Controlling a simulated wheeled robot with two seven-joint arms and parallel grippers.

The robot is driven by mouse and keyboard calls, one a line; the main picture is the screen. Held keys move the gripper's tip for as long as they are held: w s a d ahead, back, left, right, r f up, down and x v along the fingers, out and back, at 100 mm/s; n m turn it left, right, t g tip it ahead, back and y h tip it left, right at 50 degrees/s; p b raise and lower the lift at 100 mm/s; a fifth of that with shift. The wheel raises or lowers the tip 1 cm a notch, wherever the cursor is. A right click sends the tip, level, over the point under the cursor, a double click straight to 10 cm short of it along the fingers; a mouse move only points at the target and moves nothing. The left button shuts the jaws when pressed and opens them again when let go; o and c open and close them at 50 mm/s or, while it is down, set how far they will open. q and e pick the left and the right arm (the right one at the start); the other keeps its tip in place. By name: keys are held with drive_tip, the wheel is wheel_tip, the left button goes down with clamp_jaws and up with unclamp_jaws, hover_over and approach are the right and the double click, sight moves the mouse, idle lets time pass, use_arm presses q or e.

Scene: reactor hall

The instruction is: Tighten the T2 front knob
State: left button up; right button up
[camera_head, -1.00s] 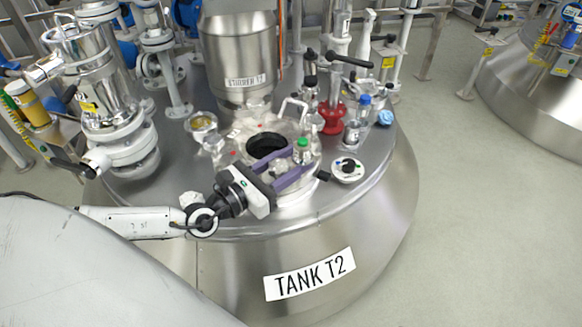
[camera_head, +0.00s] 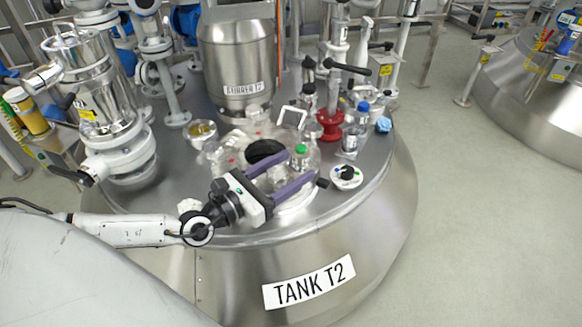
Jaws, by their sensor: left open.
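Tank T2 (camera_head: 380,215) is a broad steel vessel with a white name label (camera_head: 309,282) on its front. A small black knob-like part (camera_head: 322,183) is at the hatch's front right edge, close to the tip of the nearer finger. I cannot tell for sure that it is the front knob. The fingers hide part of the hatch rim. My right gripper is out of view.
A green-capped bottle (camera_head: 301,155) stands close to the fingers. A round white dial (camera_head: 347,176) lies to the right. A blue-capped bottle (camera_head: 362,113), a red fitting (camera_head: 331,125) and the stirrer housing (camera_head: 237,60) stand behind. A pipe flange (camera_head: 121,155) is at left.

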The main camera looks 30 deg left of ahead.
sight(269, 182)
use_arm(q)
drive_tip(key=p+v, duration=0.1)
drive_tip(key=v, duration=0.7)
drive_tip(key=shift+s+a+r+p, duration=0.1)
drive_tip(key=shift+s+p, duration=0.25)
drive_tip(key=shift+s, duration=0.05)
drive_tip(key=shift+s+a, duration=0.15)
drive_tip(key=shift+s, duration=0.35)
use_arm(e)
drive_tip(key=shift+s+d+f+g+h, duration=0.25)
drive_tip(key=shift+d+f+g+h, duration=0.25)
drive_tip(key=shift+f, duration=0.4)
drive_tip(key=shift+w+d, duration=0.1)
